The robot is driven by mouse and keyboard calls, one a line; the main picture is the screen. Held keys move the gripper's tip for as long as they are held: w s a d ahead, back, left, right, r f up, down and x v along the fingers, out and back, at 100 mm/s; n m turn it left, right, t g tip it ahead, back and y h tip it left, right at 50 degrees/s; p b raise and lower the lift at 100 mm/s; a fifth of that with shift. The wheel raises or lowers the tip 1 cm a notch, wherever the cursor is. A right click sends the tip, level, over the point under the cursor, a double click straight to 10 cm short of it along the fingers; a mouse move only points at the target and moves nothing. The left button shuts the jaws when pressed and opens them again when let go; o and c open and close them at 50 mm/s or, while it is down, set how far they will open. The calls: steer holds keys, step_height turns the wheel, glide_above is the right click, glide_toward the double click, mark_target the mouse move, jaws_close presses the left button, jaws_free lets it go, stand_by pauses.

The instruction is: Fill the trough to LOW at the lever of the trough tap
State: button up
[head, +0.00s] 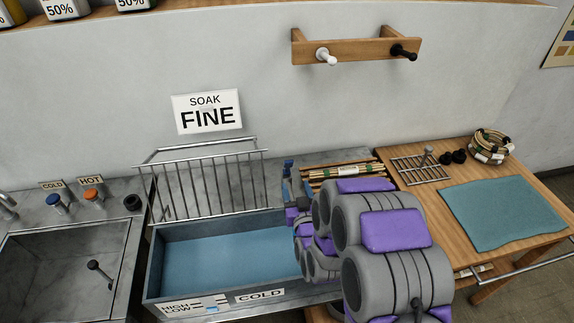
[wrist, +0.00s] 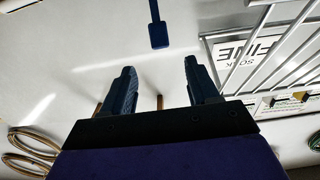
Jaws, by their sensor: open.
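The trough (head: 152,262) stands at the middle of the counter, with a flat blue surface inside; I cannot tell if it is water. Its front carries a HIGH/LOW gauge plate (head: 180,307) and a COLD label (head: 260,295). In the wrist view, which is upside down, a blue paddle-shaped lever (wrist: 158,36) lies beyond and between my fingertips, apart from them. My gripper (wrist: 159,78) is open and empty. In the head view my gripper (head: 290,190) is over the trough's right end, partly hidden by my arm. The tap's body is hidden there.
A wire rack (head: 210,185) stands behind the trough, under a SOAK FINE sign (head: 207,112). At left is a sink (head: 60,265) with a blue COLD knob (head: 54,201) and an orange HOT knob (head: 93,195). Bundled canes (head: 340,172) lie right of my gripper.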

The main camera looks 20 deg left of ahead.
mark_target(288, 167)
steer(key=b+x, duration=0.1)
steer(key=x, duration=1.3)
steer(key=shift+w+b, duration=0.25)
steer(key=shift+b, duration=0.05)
jaws_close()
